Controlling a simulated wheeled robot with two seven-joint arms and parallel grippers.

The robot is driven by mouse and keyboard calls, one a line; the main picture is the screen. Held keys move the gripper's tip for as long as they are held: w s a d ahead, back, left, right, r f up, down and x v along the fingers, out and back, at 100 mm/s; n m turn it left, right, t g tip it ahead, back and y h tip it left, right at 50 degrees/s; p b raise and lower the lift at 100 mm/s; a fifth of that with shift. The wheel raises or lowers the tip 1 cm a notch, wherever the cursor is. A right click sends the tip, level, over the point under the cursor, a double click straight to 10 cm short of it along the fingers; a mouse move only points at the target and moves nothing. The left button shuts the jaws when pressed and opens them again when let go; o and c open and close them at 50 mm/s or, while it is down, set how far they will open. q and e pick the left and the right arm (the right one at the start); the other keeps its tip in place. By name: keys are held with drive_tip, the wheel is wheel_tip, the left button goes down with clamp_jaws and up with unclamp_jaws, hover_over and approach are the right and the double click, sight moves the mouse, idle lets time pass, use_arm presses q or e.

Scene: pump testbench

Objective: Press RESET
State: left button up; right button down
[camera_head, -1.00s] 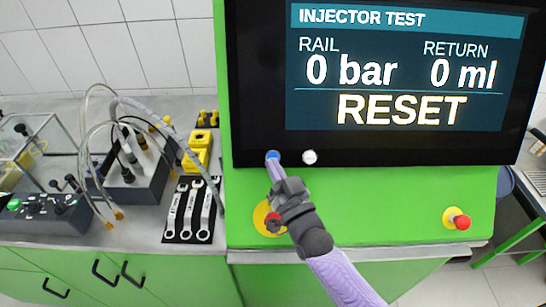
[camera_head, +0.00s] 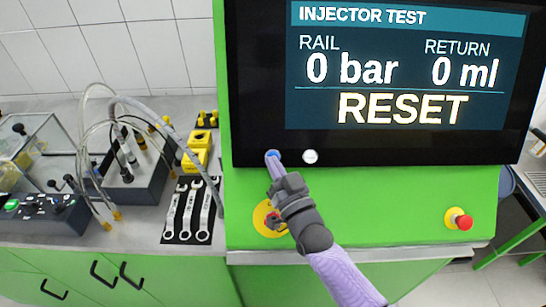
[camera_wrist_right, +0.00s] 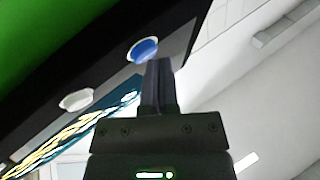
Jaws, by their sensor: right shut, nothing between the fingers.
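Below the display are a blue button (camera_head: 272,155) and a white button (camera_head: 310,156). My right gripper (camera_head: 276,166) is shut and empty, its fingertips at the blue button in the head view and partly covering it. In the right wrist view the shut fingers (camera_wrist_right: 158,64) end just beside the blue button (camera_wrist_right: 144,50); I cannot tell whether they touch it. The white button (camera_wrist_right: 77,99) is clear of the fingers. My left gripper is out of view.
A red knob on yellow (camera_head: 458,219) sits on the green front at right. Wrenches (camera_head: 190,210), yellow blocks (camera_head: 196,152) and a hosed device (camera_head: 135,180) occupy the bench at left.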

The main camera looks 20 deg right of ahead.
drive_tip(key=shift+w+d+f+b, duration=0.1)
drive_tip(key=shift+w+f+b, duration=0.05)
drive_tip(key=shift+w+b, duration=0.2)
idle(0.3)
drive_tip(key=shift+s+r+p, duration=0.35)
drive_tip(key=shift+s+p, duration=0.1)
drive_tip(key=shift+p, duration=0.25)
drive_tip(key=shift+s+a, duration=0.25)
drive_tip(key=shift+s, duration=0.1)
